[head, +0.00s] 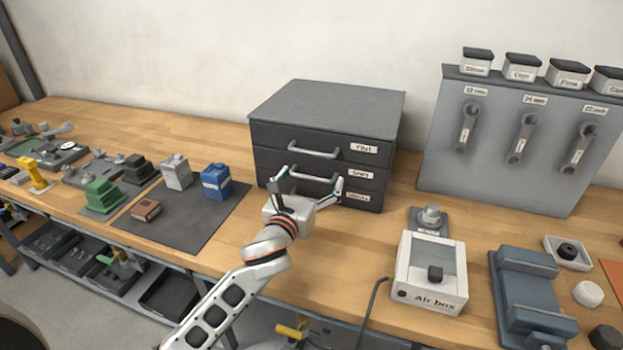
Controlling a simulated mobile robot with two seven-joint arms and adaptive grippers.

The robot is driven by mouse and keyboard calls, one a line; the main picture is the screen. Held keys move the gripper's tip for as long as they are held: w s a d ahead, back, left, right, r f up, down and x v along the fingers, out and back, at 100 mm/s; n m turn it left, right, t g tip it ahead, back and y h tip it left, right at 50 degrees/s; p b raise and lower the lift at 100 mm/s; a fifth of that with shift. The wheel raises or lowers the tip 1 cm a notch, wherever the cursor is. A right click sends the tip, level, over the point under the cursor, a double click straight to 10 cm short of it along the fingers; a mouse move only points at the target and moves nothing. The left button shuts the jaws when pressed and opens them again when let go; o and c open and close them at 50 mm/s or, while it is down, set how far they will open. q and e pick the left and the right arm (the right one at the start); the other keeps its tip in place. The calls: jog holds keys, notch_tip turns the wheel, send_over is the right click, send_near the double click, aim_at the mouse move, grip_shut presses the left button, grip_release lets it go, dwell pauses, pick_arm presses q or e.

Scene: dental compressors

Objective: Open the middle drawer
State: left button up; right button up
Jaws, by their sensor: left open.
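A dark grey cabinet (325,105) with three drawers stands on the wooden workbench against the wall. The top drawer (270,137) and the middle drawer (268,160) both look shut, each with a light bar handle and a white label. The middle drawer's handle (312,177) shows between my gripper's fingers. My left gripper (308,183) is open in front of the cabinet, its two fingers spread around the height of the middle handle. Whether the fingers touch the handle or the drawer front, I cannot tell. The bottom drawer is partly hidden behind the gripper. My right gripper is not in view.
Left of the cabinet, a dark mat (190,222) holds a blue box (216,182) and a brown block (146,210). The white Air box (430,275) stands at the front right. A grey panel (500,150) with hung wrenches stands at the back right.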

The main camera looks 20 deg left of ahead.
pick_arm(q)
jog(key=shift+w, duration=0.1)
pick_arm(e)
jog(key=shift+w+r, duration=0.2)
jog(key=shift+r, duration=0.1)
pick_arm(q)
jog(key=c, duration=1.3)
jog(key=s+p, duration=0.5)
jog(key=s, duration=1.5)
jog(key=shift+s+a+p, duration=0.2)
jog(key=shift+a+p, duration=0.1)
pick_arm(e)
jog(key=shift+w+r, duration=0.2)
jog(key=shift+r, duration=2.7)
pick_arm(q)
jog(key=o, duration=1.3)
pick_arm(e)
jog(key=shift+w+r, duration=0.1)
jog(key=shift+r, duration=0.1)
